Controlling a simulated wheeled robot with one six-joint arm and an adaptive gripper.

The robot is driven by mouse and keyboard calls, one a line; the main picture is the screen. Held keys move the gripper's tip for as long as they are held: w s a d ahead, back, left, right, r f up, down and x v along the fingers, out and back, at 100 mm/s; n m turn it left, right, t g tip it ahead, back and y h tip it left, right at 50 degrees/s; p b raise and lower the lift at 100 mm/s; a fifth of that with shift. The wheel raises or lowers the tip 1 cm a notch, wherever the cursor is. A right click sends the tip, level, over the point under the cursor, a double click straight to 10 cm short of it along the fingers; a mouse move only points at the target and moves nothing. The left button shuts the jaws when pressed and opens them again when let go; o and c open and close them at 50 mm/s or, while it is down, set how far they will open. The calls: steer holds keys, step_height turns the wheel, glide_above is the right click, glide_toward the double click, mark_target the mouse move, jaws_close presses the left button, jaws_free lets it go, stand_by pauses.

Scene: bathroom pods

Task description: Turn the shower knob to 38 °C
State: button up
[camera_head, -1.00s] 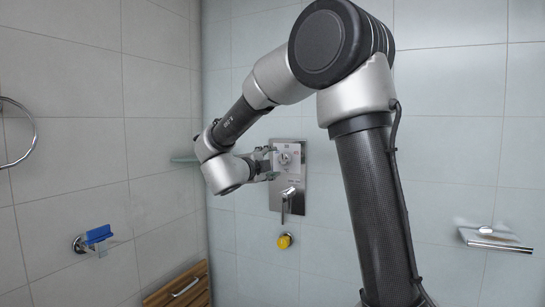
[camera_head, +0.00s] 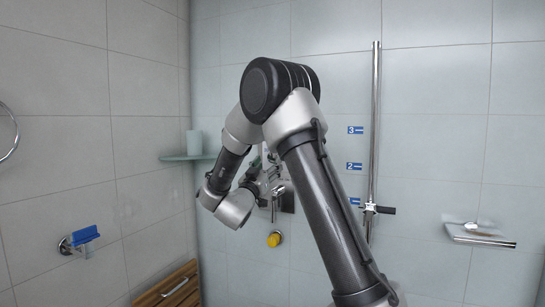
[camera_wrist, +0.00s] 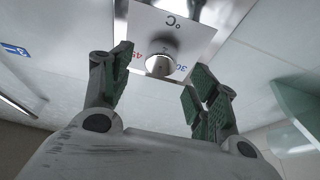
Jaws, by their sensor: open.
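The shower knob (camera_wrist: 160,62) is a round chrome knob on a metal plate (camera_wrist: 178,22) with a °C mark. Red 45 and blue 30 markings show beside it in the wrist view, where the plate appears upside down. My gripper (camera_wrist: 160,88) is open, its green-padded fingers on either side of the knob in the picture; I cannot tell whether either touches it. In the head view my gripper (camera_head: 266,172) is by the wall plate (camera_head: 288,199), and my arm hides the knob. A chrome lever (camera_head: 279,191) shows lower on the plate.
A yellow round fitting (camera_head: 275,239) is below the plate. A vertical rail (camera_head: 374,135) with a bracket and blue number tags stands to the right. A corner shelf (camera_head: 187,157) holds a cup. A soap dish (camera_head: 480,235) is at the right, a wooden seat (camera_head: 172,291) at lower left.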

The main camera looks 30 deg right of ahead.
mark_target(271, 160)
steer(key=shift+x, duration=1.75)
steer(key=c, duration=1)
steer(key=shift+m+g+h, duration=0.4)
steer(key=shift+m+g, duration=0.3)
steer(key=shift+m, duration=0.6)
steer(key=o, duration=1)
